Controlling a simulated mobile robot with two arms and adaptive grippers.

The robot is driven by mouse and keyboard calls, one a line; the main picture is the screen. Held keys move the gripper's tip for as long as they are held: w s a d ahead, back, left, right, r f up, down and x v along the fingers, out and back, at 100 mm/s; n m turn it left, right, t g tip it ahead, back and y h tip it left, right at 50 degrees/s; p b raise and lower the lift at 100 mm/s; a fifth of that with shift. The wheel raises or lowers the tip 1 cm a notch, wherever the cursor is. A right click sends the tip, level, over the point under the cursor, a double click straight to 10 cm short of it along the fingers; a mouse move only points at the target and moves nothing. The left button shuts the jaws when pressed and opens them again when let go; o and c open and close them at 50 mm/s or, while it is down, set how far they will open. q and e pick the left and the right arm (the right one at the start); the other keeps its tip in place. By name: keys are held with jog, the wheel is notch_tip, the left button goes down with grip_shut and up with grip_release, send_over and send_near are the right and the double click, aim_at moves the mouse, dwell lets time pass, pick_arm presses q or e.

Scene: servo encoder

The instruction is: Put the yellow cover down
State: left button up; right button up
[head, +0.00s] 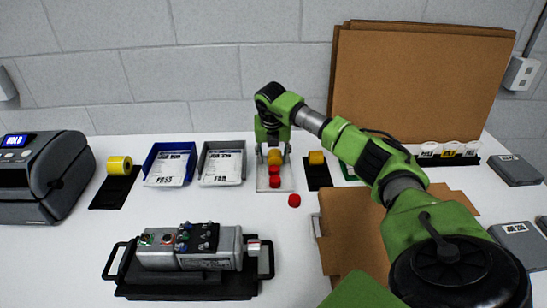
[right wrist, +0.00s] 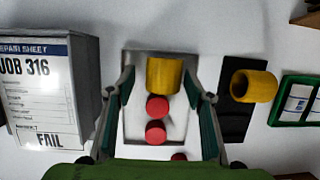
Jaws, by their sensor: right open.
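A yellow cylindrical cover (head: 274,157) lies in a shallow grey tray (head: 263,185). In the right wrist view the cover (right wrist: 164,76) sits at the far end of the tray, between the fingertips. My right gripper (right wrist: 158,88) is open, its fingers spread to either side of the cover with gaps visible. In the head view the right gripper (head: 272,148) reaches down over the tray and partly hides the cover. A second yellow cylinder (right wrist: 252,86) lies on a black mat (right wrist: 234,126) right of the tray. My left gripper is not in view.
Red caps (right wrist: 157,108) lie in the tray; another (head: 294,200) is on the table. Blue (head: 155,180) and grey (head: 220,179) bins stand left. A servo unit (head: 190,247) is in front. Cardboard (head: 345,235) lies right. The front middle table is clear.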

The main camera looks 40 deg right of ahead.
jog(key=b+v, duration=0.1)
jog(key=v, duration=1)
jog(key=shift+r, duration=0.3)
jog(key=shift+s, duration=0.1)
